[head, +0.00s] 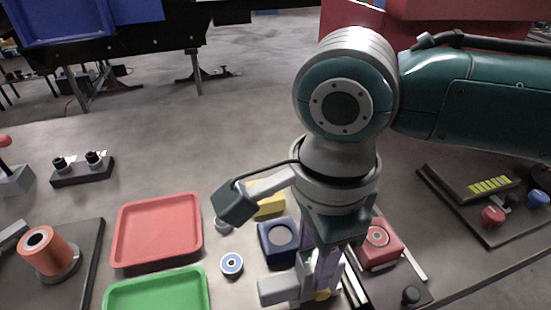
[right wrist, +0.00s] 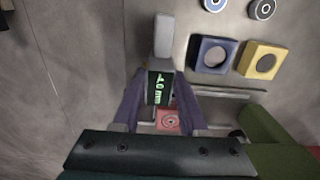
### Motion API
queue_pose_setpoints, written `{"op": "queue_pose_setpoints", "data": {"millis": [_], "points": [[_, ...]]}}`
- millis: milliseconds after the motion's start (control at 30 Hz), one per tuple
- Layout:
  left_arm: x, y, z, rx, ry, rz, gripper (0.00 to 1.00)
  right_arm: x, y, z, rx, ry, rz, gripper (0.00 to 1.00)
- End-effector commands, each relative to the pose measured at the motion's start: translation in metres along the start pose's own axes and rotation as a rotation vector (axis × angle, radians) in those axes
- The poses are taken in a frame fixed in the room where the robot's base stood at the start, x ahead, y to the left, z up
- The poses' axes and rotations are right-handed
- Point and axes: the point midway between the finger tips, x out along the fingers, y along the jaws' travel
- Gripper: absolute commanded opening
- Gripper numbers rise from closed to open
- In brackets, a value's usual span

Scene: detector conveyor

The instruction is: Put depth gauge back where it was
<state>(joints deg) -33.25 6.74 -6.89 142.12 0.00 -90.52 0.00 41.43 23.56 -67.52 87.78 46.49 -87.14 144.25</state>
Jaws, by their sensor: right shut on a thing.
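The depth gauge is a light grey body with a green-lit display; its grey end shows in the head view (head: 280,291) and the display side shows in the right wrist view (right wrist: 159,86). My right gripper (head: 322,272) is shut on the gauge, with its purple fingers on either side of it in the right wrist view (right wrist: 158,98). Whether the gauge touches the table is hidden. A dark fixture with a rail (head: 395,287) and a red block (head: 384,252) lies right of the gripper. My left gripper is not in view.
A blue block (head: 279,241) and a yellow block (head: 268,204), both with round holes, stand beside the gripper. A red tray (head: 196,230) and a green tray (head: 205,285) are further left. A control panel (head: 460,215) is right.

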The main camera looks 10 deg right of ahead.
Motion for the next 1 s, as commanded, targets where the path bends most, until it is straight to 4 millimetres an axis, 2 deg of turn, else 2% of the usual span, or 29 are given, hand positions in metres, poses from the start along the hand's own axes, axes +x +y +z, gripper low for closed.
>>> {"op": "queue_pose_setpoints", "data": {"millis": [500, 533, 767, 1000], "points": [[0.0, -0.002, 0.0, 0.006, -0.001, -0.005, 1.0, 0.011, 0.0, 0.001, 0.001, -0.002, 0.0, 0.0], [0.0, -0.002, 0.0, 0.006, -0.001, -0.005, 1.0, 0.011, 0.0, 0.0, 0.0, -0.001, 0.001, 0.45], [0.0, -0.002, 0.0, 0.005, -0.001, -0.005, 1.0, 0.011, 0.0, 0.0, 0.0, 0.0, 0.001, 0.71], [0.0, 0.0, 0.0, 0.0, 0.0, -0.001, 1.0, 0.011, 0.0, 0.0, 0.0, 0.0, 0.0, 0.72]]}}
